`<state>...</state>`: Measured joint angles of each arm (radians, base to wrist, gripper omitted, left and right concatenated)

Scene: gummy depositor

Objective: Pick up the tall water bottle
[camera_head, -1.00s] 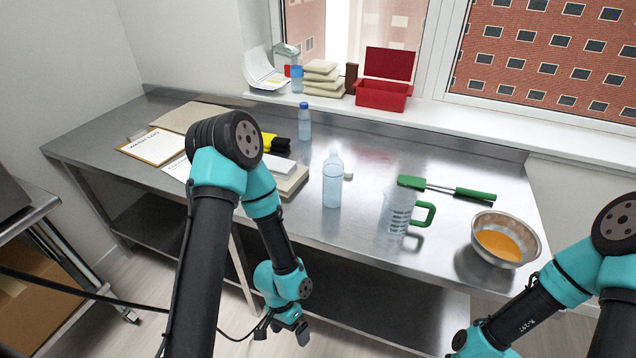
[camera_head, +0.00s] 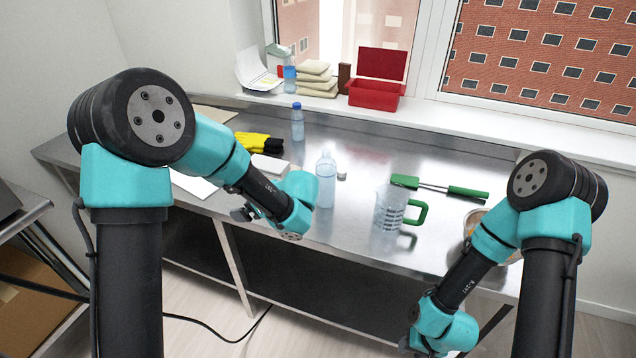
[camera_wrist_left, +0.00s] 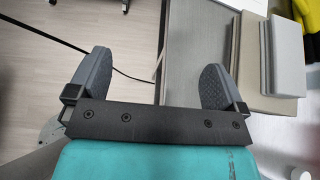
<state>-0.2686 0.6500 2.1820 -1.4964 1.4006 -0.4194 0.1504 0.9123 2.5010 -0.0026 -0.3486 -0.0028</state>
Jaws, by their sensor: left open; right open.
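A tall clear water bottle (camera_head: 326,182) stands upright on the steel bench, just right of my left forearm in the head view. A second bottle with a blue cap (camera_head: 297,122) stands further back. My left gripper (camera_head: 241,213) is at the bench's front edge, left of the tall bottle and apart from it. In the left wrist view its fingers (camera_wrist_left: 154,78) are spread and empty, over floor and bench edge. No bottle shows there. My right gripper (camera_head: 404,343) is low at the bottom of the head view, in front of the bench, mostly hidden by its wrist.
A measuring jug (camera_head: 391,210) with a green handle stands right of the tall bottle. A green spatula (camera_head: 440,186) lies behind it. A metal bowl (camera_head: 474,222) is partly behind my right arm. Yellow-black gloves (camera_head: 258,143) and a pale block (camera_head: 270,164) lie to the left.

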